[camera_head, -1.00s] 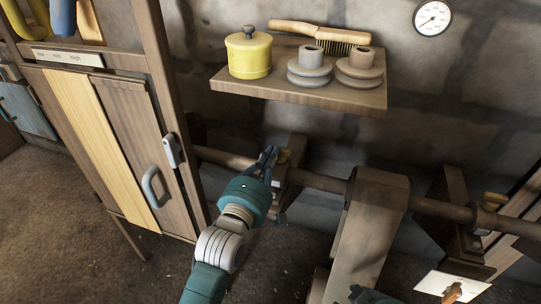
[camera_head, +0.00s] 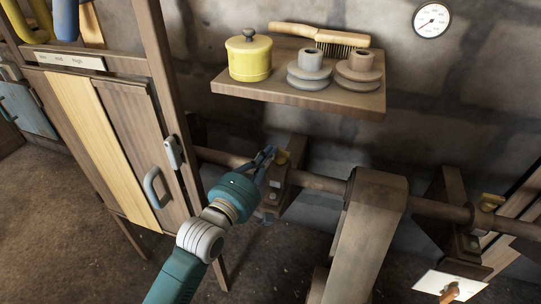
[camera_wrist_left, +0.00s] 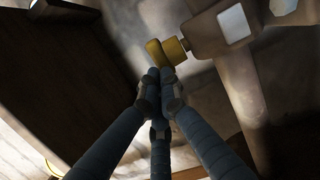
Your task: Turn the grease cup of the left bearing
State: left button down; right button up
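The left bearing (camera_head: 274,190) sits on the shaft left of centre, with a small yellow grease cup (camera_head: 283,157) on top. My left gripper (camera_head: 267,156) is beside the cup, at its left. In the left wrist view the brass-yellow cup (camera_wrist_left: 168,51) lies just beyond the blue fingertips (camera_wrist_left: 160,88), which are drawn near each other. The cup does not show between the fingers, and I cannot tell whether they touch it or how far they are closed. My right gripper is out of view.
A shelf (camera_head: 300,97) with a yellow pot, pulleys and brush hangs above. A wooden cabinet (camera_head: 130,130) stands close at the left.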

pick_arm(q)
jog(key=shift+m+h, duration=0.3)
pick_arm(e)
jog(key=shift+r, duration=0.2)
pick_arm(q)
jog(key=w+p, duration=0.1)
jog(key=p, duration=0.1)
jog(key=w+a+m+g+h+p, duration=0.1)
jog(key=shift+w+r+p, duration=0.1)
jog(key=shift+w+p, duration=0.15)
jog(key=shift+p, duration=0.15)
jog(key=shift+w+h, duration=0.3)
jog(key=shift+w, duration=0.3)
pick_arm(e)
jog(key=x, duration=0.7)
pick_arm(q)
jog(key=shift+w+d, duration=0.15)
jog(key=shift+w, duration=0.1)
jog(key=shift+w+d+f+b, duration=0.1)
jog(key=shift+w+f+b, duration=0.1)
jog(key=shift+b, duration=0.3)
jog(key=shift+r, duration=0.1)
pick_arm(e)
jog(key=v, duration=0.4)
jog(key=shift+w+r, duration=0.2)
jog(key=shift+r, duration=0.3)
